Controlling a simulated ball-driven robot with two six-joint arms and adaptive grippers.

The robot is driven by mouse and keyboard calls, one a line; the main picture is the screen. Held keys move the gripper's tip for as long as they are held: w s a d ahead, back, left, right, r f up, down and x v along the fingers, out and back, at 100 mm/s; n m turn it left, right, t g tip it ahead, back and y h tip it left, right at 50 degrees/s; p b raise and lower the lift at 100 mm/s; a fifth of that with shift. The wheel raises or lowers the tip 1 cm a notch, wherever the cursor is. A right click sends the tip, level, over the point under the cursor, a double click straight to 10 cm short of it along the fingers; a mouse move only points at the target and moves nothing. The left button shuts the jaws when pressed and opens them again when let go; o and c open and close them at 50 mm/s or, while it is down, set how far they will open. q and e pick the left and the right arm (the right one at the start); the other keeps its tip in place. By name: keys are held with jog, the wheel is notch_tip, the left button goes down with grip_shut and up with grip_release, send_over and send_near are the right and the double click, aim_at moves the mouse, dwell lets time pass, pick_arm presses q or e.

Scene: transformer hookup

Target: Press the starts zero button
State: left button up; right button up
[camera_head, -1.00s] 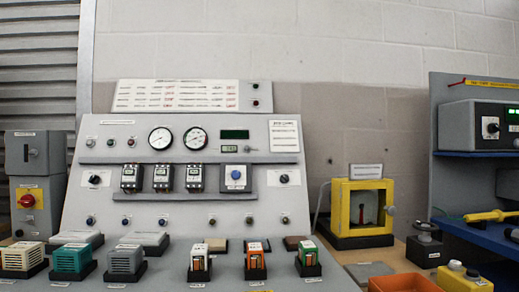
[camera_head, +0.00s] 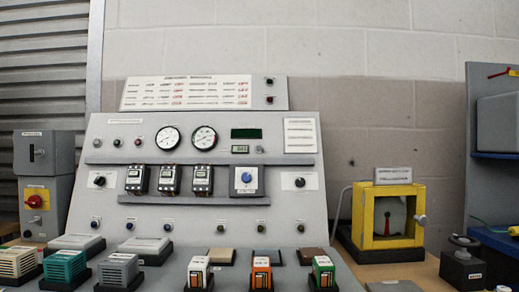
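A grey sloped control panel (camera_head: 215,145) fills the middle of the view. No label that I can read marks the starts zero button, so I cannot tell which control it is. Two small buttons, one dark (camera_head: 269,82) and one reddish (camera_head: 270,100), sit at the right of the upper board. A larger blue round control (camera_head: 246,178) sits on a light plate on the panel. A row of small buttons or lamps (camera_head: 222,228) runs along the lower panel. Neither of my grippers is in view.
Colored blocks (camera_head: 262,272) and ribbed modules (camera_head: 119,270) stand on the desk before the panel. A yellow-framed box (camera_head: 417,232) stands to the right, near a black knobbed device (camera_head: 463,262). A grey box with a red knob (camera_head: 36,202) is at left.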

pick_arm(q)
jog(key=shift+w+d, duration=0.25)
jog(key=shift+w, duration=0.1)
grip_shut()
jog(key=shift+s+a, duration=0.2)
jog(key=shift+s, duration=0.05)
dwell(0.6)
